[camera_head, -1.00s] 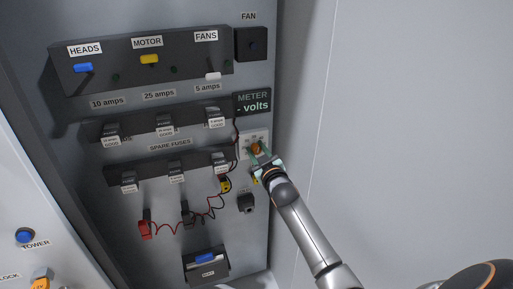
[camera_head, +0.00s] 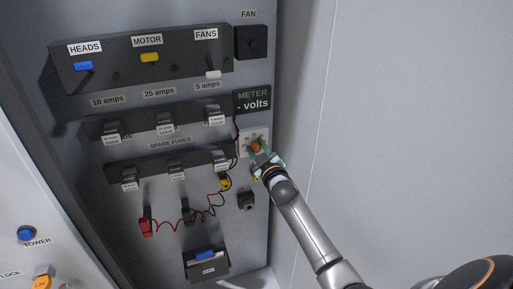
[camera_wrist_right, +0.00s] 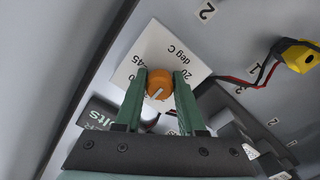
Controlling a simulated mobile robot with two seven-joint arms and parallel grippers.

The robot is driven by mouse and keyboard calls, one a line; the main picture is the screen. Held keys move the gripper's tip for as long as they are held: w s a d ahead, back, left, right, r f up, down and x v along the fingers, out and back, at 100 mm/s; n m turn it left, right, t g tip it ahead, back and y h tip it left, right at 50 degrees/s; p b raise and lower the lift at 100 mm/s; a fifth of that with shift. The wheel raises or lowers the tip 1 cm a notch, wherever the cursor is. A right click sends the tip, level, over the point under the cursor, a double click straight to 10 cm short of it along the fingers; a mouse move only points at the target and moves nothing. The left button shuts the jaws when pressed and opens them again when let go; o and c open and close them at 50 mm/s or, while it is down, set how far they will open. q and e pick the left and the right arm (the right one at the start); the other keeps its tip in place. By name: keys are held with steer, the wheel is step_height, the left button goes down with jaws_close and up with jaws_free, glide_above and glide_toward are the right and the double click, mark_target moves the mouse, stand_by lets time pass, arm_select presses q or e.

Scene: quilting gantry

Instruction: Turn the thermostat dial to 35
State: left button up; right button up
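The thermostat dial is an orange knob (camera_wrist_right: 160,82) on a white plate (camera_wrist_right: 149,38) marked "deg C"; in the head view the plate (camera_head: 264,135) is below the meter display. My right gripper (camera_wrist_right: 160,80) has its two green fingers on either side of the knob, with little or no gap at the tips. The knob's pale pointer faces toward the gripper palm in the wrist view. The plate reads upside down there, "20" and "45" are visible, and the exact setting cannot be read. In the head view my right gripper (camera_head: 259,149) partly covers the knob. My left gripper is not in view.
The meter display (camera_head: 253,102) reads "- volts". Fuse holders (camera_head: 165,125), a red and black wired probe (camera_head: 146,226), a yellow plug (camera_wrist_right: 300,57) and a black socket (camera_head: 246,199) are close by on the panel. A plain wall (camera_head: 420,120) stands at right.

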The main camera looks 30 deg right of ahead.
steer(key=o, duration=0.4)
steer(key=v, duration=1.2)
steer(key=shift+s+a, duration=0.15)
steer(key=shift+s, duration=0.1)
